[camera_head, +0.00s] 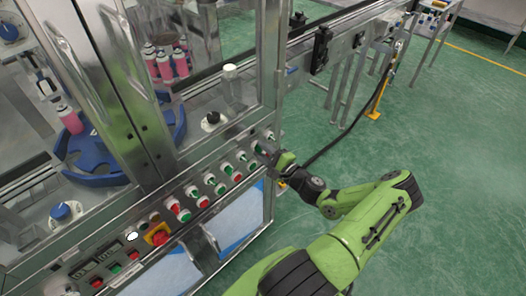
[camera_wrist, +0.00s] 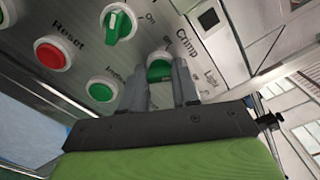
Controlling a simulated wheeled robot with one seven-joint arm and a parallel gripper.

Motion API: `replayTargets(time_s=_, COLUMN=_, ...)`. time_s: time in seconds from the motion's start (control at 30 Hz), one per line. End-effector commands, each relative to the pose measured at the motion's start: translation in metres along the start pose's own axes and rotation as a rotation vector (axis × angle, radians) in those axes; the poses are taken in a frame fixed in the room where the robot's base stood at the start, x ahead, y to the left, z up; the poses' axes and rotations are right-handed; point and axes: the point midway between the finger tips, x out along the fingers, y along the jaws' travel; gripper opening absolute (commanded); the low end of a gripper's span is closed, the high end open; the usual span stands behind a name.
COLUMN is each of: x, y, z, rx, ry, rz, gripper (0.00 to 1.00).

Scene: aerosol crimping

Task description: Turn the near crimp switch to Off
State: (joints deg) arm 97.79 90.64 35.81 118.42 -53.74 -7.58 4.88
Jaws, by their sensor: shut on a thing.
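A crimp switch (camera_wrist: 159,69) with a green knob in a white round collar sits beside the word "Crimp" in the wrist view. My gripper (camera_wrist: 161,82) has its two grey fingers on either side of this knob and is shut on it. The fingers hide part of the knob, and its exact pointing is hard to read. In the head view my gripper (camera_head: 269,152) reaches the right end of the machine's front control panel, and the switch there is mostly hidden behind it.
Another green switch (camera_wrist: 119,24) is up and left of the held one. A red Reset button (camera_wrist: 53,53) and a green button (camera_wrist: 102,90) are close by. A red emergency stop (camera_head: 159,237) is at the panel's left.

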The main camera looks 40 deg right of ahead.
Motion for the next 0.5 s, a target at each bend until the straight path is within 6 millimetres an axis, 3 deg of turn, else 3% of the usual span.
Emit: replayTargets(time_s=0.5, x=0.0, y=0.0031, z=-0.0008, rx=-0.368, ry=-0.002, rz=0.003, gripper=0.0)
